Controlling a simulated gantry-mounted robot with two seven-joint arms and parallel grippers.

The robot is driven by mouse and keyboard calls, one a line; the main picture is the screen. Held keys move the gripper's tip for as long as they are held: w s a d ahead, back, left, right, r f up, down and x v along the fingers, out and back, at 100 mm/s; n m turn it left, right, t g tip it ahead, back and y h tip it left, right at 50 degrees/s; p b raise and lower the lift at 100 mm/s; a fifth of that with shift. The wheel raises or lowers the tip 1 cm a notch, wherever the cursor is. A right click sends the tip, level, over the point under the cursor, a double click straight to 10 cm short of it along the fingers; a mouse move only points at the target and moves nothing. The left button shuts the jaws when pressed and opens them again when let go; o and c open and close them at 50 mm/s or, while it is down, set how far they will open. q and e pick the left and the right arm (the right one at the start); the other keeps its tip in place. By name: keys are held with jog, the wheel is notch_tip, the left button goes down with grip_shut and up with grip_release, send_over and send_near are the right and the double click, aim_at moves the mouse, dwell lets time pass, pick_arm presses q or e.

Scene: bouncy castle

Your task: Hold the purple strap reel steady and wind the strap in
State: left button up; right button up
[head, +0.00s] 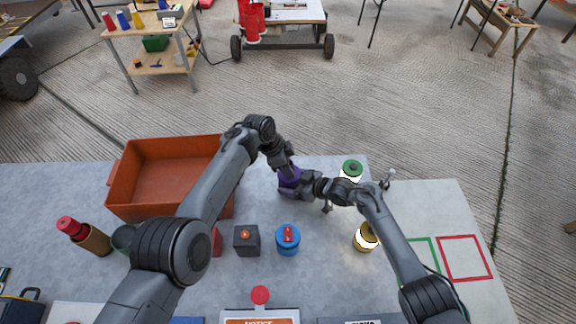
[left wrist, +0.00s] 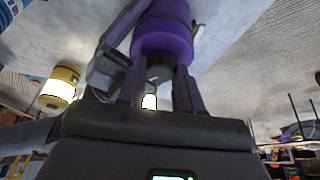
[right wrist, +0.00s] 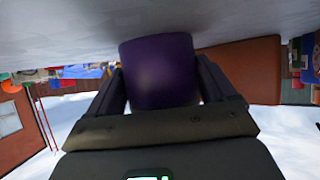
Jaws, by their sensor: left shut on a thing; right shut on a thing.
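The purple strap reel (head: 289,178) stands on the grey tabletop near the middle of the head view, partly covered by both grippers. My left gripper (head: 288,170) reaches it from above. In the left wrist view, its fingers close on a small dark grey part (left wrist: 160,72) at the end of the purple body (left wrist: 165,35); I cannot make out its full shape. My right gripper (head: 300,186) comes in from the right. In the right wrist view, its fingers close on both sides of the purple reel body (right wrist: 160,72). I cannot see any loose strap.
An orange bin (head: 120,190) stands left. A dark box with an orange button (head: 246,240) and a blue can (head: 288,240) stand in front of the reel. A green-topped lantern (head: 351,170) and a yellow lantern (head: 366,238) are on the right, close to my right arm.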

pick_arm(q)
jog(key=shift+d, duration=0.1)
jog(key=o, duration=0.8)
jog(key=shift+v, duration=0.8)
jog(key=v, duration=1)
jog(key=shift+a+r, duration=0.15)
jog(key=shift+a, duration=0.1)
